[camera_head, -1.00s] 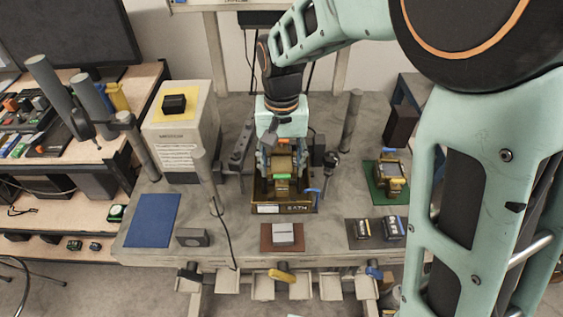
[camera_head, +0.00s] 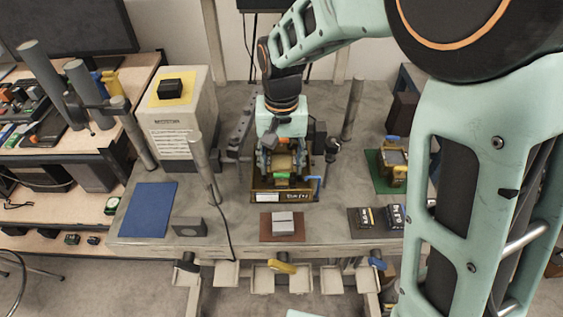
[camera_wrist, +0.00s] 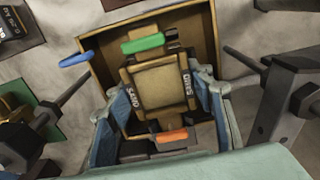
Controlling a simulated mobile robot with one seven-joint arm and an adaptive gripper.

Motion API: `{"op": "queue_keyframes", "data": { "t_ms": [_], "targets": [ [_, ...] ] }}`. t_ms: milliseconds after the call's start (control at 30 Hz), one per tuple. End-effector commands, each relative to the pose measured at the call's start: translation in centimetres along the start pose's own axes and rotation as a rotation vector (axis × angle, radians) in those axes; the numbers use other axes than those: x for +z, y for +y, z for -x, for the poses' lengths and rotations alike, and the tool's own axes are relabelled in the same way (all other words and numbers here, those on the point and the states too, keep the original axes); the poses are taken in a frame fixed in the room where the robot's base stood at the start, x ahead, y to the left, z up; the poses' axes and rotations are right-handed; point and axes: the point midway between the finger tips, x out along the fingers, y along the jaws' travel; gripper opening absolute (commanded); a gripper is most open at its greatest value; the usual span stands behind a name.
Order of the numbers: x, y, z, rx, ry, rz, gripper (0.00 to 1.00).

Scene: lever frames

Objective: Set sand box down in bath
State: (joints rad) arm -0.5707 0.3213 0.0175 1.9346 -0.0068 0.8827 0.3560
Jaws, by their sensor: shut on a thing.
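The sand box (camera_wrist: 162,88) is a brass-brown frame marked SAND on two sides, with a green tab at one end and an orange tab at the other. My gripper (camera_wrist: 163,102) is shut on it, with a blue-grey finger along each side. In the head view the sand box (camera_head: 283,167) is upright within the outline of the bath (camera_head: 296,197), a brown open tray labelled BATH. The bath's inner wall (camera_wrist: 206,32) shows around the far end of the sand box in the wrist view. Whether the sand box touches the bath floor is hidden.
A blue handle (camera_head: 315,183) stands at the bath's right side. A similar brass frame (camera_head: 394,158) stands on a green mat at the right. A grey block (camera_head: 283,222) lies in front of the bath. The blue mat (camera_head: 149,208) at the left is bare.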

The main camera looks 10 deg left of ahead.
Motion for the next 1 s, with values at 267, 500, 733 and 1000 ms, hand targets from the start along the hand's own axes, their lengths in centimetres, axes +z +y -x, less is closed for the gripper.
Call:
{"op": "queue_keyframes", "data": {
  "t_ms": [267, 500, 733, 1000],
  "targets": [
    [0.1, 0.0, -0.2, 0.001, -0.003, 0.0, 0.6],
    [0.1, 0.0, -0.1, 0.001, -0.003, 0.0, 0.69],
    [0.0, 0.0, 0.9, 0.001, -0.002, 0.0, 0.69],
    [-0.1, 0.0, 6.4, -0.001, 0.002, -0.001, 0.69]
  ]
}}
